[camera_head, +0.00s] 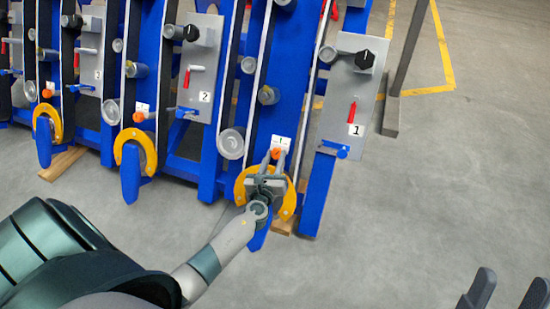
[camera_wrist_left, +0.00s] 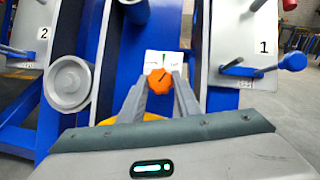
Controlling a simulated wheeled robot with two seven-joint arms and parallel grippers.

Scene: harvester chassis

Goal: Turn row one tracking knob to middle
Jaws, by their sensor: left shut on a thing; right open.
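The row one tracking knob (camera_head: 277,153) is a small orange knob below a white label (camera_head: 281,142) on the blue row frame near panel 1. In the left wrist view the orange knob (camera_wrist_left: 160,81) sits between the fingertips of my left gripper (camera_wrist_left: 160,88), which is shut on it. A dark line on its face slants toward the upper right. The label (camera_wrist_left: 164,58) above it carries a green mark. My left gripper (camera_head: 273,163) also shows in the head view. My right gripper (camera_head: 511,292) is open and empty at the bottom right, away from the frame.
The grey panel 1 (camera_head: 340,110) with a black knob, red lever and blue handle stands right of the knob. A yellow curved guard (camera_head: 240,190) lies below it. A grey roller (camera_head: 231,143) is to the left. Floor (camera_head: 440,180) on the right is clear.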

